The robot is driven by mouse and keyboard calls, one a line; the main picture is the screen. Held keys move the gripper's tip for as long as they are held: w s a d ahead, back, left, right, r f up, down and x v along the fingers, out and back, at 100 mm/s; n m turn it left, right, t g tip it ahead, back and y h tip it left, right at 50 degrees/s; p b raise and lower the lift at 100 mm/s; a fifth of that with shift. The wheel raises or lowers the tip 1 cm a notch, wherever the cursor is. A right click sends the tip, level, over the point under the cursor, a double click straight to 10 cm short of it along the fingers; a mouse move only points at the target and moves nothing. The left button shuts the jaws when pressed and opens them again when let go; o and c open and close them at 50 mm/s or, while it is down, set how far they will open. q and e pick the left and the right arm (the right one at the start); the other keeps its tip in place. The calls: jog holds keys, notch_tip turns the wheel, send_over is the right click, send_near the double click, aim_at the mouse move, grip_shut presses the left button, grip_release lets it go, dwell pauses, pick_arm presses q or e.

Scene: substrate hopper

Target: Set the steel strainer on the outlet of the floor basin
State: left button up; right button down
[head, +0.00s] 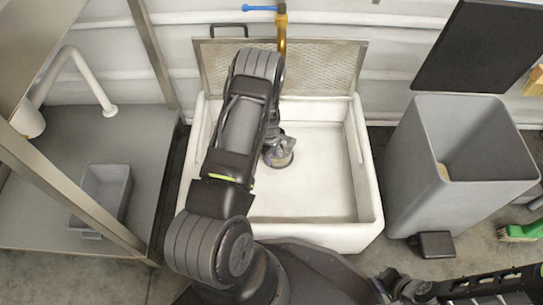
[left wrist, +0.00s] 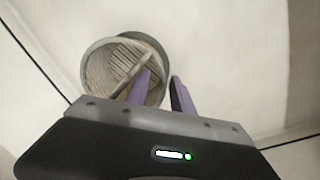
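The floor basin (head: 362,180) is a white rectangular tub in the middle of the head view. The steel strainer (left wrist: 103,62), a round ribbed cup with a bar across it, shows in the left wrist view. A darker round rim, apparently the outlet (left wrist: 155,43), shows partly behind it. The strainer overlaps this rim, but I cannot tell whether it is seated. My left gripper (left wrist: 161,76) reaches down with its purple fingers apart. One finger overlaps the strainer and the other is to its right. In the head view my left arm hides most of this gripper. My right gripper is not recognisable.
A perforated panel (head: 325,68) stands raised at the basin's back edge. A grey bin (head: 407,155) is close on the right. A metal bench (head: 130,150) with a grey tray (head: 118,190) is on the left. A green brush (head: 517,233) lies at the far right.

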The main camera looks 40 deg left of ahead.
pick_arm(q)
jog(key=shift+r, duration=0.4)
notch_tip(320, 180, up, 7)
jog(key=p, duration=0.3)
jog(key=shift+s+p, duration=0.3)
jog(key=shift+p, duration=0.05)
